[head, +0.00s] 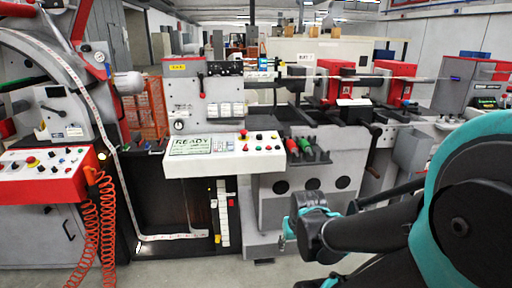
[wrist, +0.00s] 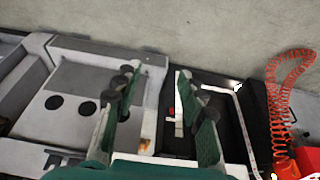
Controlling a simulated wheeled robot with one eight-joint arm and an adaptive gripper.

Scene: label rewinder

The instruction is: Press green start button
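A white control panel (head: 225,165) with a READY display (head: 197,146) is at the centre of the head view. The green button cannot be made out in the wrist view.
A red and white panel (head: 45,170) with several buttons stands at the left, with coiled orange hoses (head: 95,225) beside it. Screwdriver-like red and green handles (head: 292,146) are on the machine right of the panel. Bare floor (wrist: 200,25) shows along the machine's front.

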